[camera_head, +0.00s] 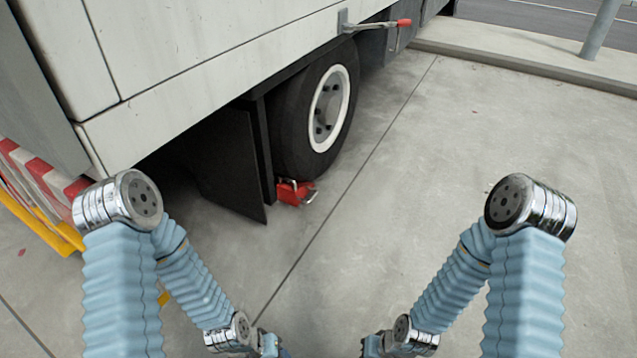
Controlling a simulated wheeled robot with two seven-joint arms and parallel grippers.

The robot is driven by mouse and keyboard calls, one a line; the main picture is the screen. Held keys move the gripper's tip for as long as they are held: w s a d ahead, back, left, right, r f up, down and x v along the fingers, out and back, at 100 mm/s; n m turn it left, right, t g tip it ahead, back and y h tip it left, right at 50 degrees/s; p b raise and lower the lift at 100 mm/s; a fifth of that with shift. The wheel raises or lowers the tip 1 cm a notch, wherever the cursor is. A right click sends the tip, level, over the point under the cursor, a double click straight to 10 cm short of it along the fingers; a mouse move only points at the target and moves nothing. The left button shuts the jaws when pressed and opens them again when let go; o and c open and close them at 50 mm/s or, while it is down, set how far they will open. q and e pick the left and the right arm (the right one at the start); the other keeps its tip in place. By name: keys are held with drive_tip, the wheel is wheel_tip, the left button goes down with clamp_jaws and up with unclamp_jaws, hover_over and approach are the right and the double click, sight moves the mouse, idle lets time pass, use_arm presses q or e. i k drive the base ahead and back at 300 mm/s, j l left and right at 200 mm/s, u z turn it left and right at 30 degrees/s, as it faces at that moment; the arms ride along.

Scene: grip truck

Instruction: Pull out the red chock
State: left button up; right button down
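The red chock (291,193) sits on the concrete floor against the bottom of the truck's wheel (318,110), close to the black mud flap. A metal handle shows on its right side. Both my arms are bent low in front, with their forearms running down toward the bottom middle of the picture. My left and right grippers are below the bottom edge and out of view. Nothing of mine touches the chock.
The white truck body (200,95) overhangs the wheel, and a black mud flap (232,165) hangs left of the chock. A red-tipped lever (385,24) sticks out above the wheel. A red-and-white barrier (38,180) stands at left. The concrete floor (400,200) to the right is clear.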

sight(289, 191)
drive_tip(key=i+l+u, duration=0.1)
drive_tip(key=i+l, duration=0.15)
drive_tip(key=i+l+u, duration=0.15)
drive_tip(key=l, duration=0.35)
drive_tip(key=i+l+u, duration=0.1)
drive_tip(key=i+l, duration=0.2)
drive_tip(key=i+l+u, duration=0.1)
drive_tip(key=i+l, duration=0.15)
drive_tip(key=i+l+u, duration=0.1)
drive_tip(key=i+l, duration=0.15)
drive_tip(key=i+l+u, duration=0.1)
drive_tip(key=l, duration=0.35)
drive_tip(key=i+l+u, duration=0.1)
drive_tip(key=i+l, duration=0.2)
drive_tip(key=i+l+u, duration=0.1)
drive_tip(key=l, duration=0.3)
drive_tip(key=i+l+u, duration=0.1)
drive_tip(key=i+l, duration=0.2)
drive_tip(key=i+l+u, duration=0.1)
drive_tip(key=l, duration=0.35)
drive_tip(key=i, duration=0.05)
